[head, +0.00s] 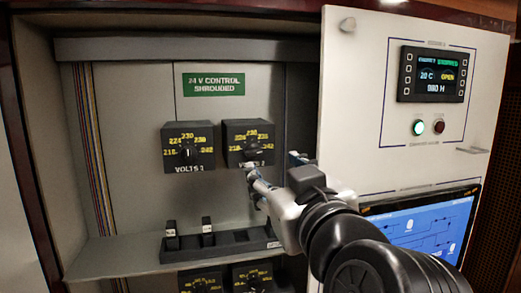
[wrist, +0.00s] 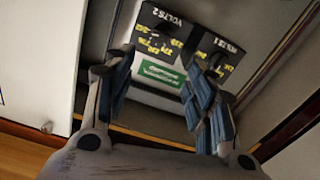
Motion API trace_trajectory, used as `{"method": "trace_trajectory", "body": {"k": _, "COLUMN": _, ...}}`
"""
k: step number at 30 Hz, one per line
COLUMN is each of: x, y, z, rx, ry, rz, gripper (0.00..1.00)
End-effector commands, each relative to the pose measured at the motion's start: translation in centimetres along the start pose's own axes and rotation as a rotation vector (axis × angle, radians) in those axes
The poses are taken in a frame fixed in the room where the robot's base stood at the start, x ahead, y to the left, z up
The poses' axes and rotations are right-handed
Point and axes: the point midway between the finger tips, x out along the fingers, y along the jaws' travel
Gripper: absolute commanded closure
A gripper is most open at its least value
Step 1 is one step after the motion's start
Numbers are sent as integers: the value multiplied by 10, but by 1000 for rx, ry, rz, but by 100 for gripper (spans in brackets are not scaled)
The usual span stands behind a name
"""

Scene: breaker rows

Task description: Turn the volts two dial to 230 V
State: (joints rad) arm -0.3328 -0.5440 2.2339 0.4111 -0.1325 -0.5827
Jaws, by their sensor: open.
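The volts two dial (head: 252,148) is a black box with yellow numbers and a small black knob, on the grey back panel in the head view. Its knob is partly hard to make out, and I cannot tell which number it points to. In the wrist view its box (wrist: 154,22) appears upside down, beyond the fingertips. My gripper (head: 257,184) is just below and in front of this dial in the head view, apart from the knob. In the wrist view my gripper (wrist: 158,65) is open, with nothing between its blue-padded fingers.
The volts one dial (head: 188,147) is close on the left. A green sign (head: 214,85) is above the dials. A shelf (head: 120,255) with a black switch strip (head: 222,246) lies below. A white door panel (head: 365,120) stands to the right of the recess.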

Motion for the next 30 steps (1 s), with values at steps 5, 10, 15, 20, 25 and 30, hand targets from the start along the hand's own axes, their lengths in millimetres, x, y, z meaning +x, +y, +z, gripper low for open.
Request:
{"method": "trace_trajectory", "body": {"k": 5, "x": 39, "y": -1, "z": 6, "rx": -1, "ry": -5, "rz": 0, "gripper": 50}}
{"method": "trace_trajectory", "body": {"k": 10, "x": 77, "y": 0, "z": 4, "rx": -1, "ry": -6, "rz": -1, "gripper": 50}}
{"method": "trace_trajectory", "body": {"k": 15, "x": 112, "y": 0, "z": 2, "rx": -1, "ry": -6, "rz": -1, "gripper": 50}}
{"method": "trace_trajectory", "body": {"k": 20, "x": 138, "y": 0, "z": 2, "rx": -1, "ry": -4, "rz": -1, "gripper": 50}}
{"method": "trace_trajectory", "body": {"k": 25, "x": 152, "y": 0, "z": 2, "rx": 1, "ry": -3, "rz": 0, "gripper": 50}}
{"method": "trace_trajectory", "body": {"k": 30, "x": 156, "y": 0, "z": 2, "rx": 1, "ry": -2, "rz": 0, "gripper": 50}}
